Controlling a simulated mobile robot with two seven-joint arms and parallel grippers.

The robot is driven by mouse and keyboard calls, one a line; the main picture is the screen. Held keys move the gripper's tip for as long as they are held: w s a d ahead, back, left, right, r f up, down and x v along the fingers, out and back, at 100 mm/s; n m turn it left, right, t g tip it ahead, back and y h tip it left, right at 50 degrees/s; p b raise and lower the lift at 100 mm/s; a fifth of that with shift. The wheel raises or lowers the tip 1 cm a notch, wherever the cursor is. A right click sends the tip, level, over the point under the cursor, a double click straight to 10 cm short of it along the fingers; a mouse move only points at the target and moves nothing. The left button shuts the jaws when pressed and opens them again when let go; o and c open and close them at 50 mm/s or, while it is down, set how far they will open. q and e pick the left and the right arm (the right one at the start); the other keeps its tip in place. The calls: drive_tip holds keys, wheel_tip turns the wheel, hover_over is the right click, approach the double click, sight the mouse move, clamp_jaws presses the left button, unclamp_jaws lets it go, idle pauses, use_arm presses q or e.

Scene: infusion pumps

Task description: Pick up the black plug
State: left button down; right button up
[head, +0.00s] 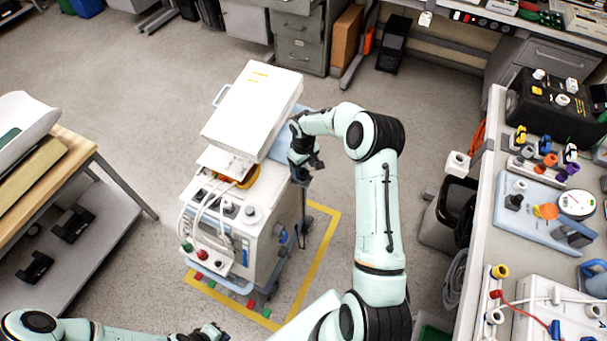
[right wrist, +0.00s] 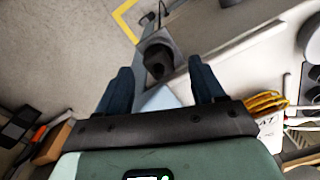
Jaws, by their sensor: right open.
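The black plug (right wrist: 158,60) shows in the right wrist view as a dark rounded piece on a grey plate, beyond and roughly between my fingertips. My right gripper (head: 308,163) is open beside the right side of the white pump cart (head: 262,222) in the head view. Its two dark fingers (right wrist: 161,75) also show in the right wrist view, apart and with nothing between them. In the head view the plug cannot be told apart from the dark gripper. My left gripper (head: 208,333) is partly cut off at the bottom edge, its jaws unclear.
A white box-shaped unit (head: 252,105) tops the cart. White hoses hang at its front, and yellow tape (head: 318,262) marks the floor around it. A wooden-topped table (head: 75,150) stands left. A cluttered workbench (head: 480,225) stands right, with a black bin (head: 455,205) beside it.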

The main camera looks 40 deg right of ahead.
drive_tip(key=f, duration=0.2)
drive_tip(key=shift+w+d+f, duration=0.1)
drive_tip(key=shift+w+f, duration=0.1)
drive_tip(key=shift+f, duration=0.1)
drive_tip(key=shift+s, duration=0.1)
drive_tip(key=c, duration=0.4)
clamp_jaws()
drive_tip(key=shift+r, duration=0.15)
